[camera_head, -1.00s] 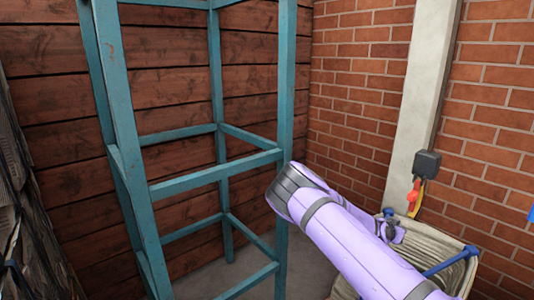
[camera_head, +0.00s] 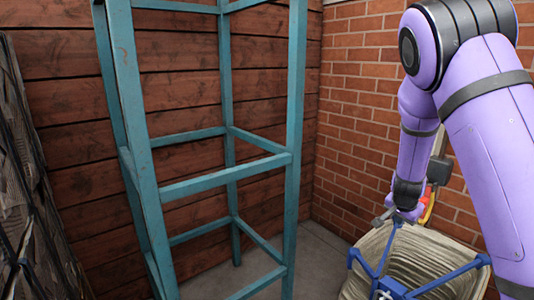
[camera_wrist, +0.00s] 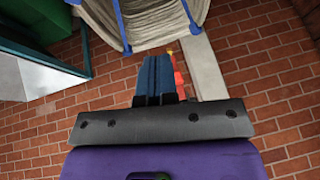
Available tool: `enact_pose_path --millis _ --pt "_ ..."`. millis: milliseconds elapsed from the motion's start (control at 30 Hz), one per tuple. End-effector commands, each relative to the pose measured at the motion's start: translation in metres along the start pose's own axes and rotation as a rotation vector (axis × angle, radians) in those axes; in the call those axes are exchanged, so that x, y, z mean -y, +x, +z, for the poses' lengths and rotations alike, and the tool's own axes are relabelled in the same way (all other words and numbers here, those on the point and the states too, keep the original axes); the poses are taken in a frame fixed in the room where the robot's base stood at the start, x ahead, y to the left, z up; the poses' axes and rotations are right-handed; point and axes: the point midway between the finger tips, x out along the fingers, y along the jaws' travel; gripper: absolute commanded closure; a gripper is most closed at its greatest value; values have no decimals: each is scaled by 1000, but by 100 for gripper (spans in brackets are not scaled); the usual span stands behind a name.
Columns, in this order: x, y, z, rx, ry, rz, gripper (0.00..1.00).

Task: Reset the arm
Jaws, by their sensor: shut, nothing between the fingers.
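My purple arm (camera_head: 480,130) rises at the right of the head view, bends at a high elbow and hangs down to my gripper (camera_head: 402,213). The gripper is above the rim of an open beige sack (camera_head: 400,262) and looks small there; I cannot tell from this view whether it touches the sack's frame. In the wrist view, the two blue fingers (camera_wrist: 155,78) are pressed together with nothing between them. The sack (camera_wrist: 165,22) shows beyond them at the top.
A teal rack frame (camera_head: 224,174) stands empty at centre left. The sack's blue bars (camera_head: 440,278) lie close below my gripper. A brick wall (camera_head: 355,110) with a pale post stands behind. Bare floor (camera_head: 318,250) shows between rack and sack. A dark netted stack (camera_head: 30,190) is at far left.

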Motion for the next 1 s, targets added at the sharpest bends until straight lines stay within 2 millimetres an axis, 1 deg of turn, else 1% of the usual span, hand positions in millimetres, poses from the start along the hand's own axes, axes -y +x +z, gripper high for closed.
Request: enact_pose_path --millis 33,233,467,600,767,1000 --pt "1 -16 1 25 -6 -24 100" --pt "1 -73 10 117 -67 -101 100" --pt "-7 -140 23 193 -163 -190 100" --pt "-16 -182 31 222 -234 -240 100" --pt "-31 -227 42 240 -322 -290 100" --pt "-62 -290 62 237 -467 -343 100"
